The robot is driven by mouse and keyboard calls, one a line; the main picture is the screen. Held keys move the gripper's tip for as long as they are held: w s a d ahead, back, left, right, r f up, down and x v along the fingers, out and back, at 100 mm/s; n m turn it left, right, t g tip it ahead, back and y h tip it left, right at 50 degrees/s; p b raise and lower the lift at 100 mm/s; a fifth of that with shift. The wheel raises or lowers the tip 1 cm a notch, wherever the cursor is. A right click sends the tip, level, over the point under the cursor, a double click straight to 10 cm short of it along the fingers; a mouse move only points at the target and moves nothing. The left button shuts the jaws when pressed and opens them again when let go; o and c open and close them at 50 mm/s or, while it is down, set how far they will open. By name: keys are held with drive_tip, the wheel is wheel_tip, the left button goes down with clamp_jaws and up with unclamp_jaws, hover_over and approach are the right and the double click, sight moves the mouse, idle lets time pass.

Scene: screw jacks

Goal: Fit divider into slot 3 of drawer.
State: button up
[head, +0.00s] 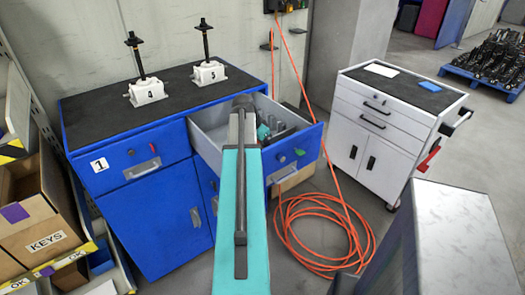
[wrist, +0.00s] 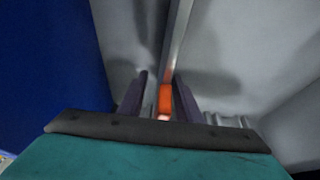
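The open drawer (head: 303,143) juts from the right part of the blue cabinet, and its grey inside also fills much of the wrist view (wrist: 255,45). A thin pale upright strip, seemingly the divider (wrist: 181,28), runs away from me in the wrist view. An orange piece (wrist: 165,98) at its near end lies between the two dark fingers of my gripper (wrist: 162,74). The fingers are apart, with a visible gap on the left of the orange piece. In the head view my arm hides the gripper and divider. I cannot make out slot numbers.
Two white screw jacks (head: 147,90) and (head: 209,72) stand on the dark cabinet top. An orange hose (head: 320,235) coils on the floor to the right. A white tool cabinet (head: 375,125) stands beyond; cardboard boxes (head: 45,215) are at left.

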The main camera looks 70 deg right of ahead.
clamp_jaws()
drive_tip(key=shift+r, duration=0.2)
wheel_tip(320, 180, up, 18)
drive_tip(key=b, duration=0.3)
drive_tip(key=shift+f, duration=0.15)
idle(0.6)
idle(0.6)
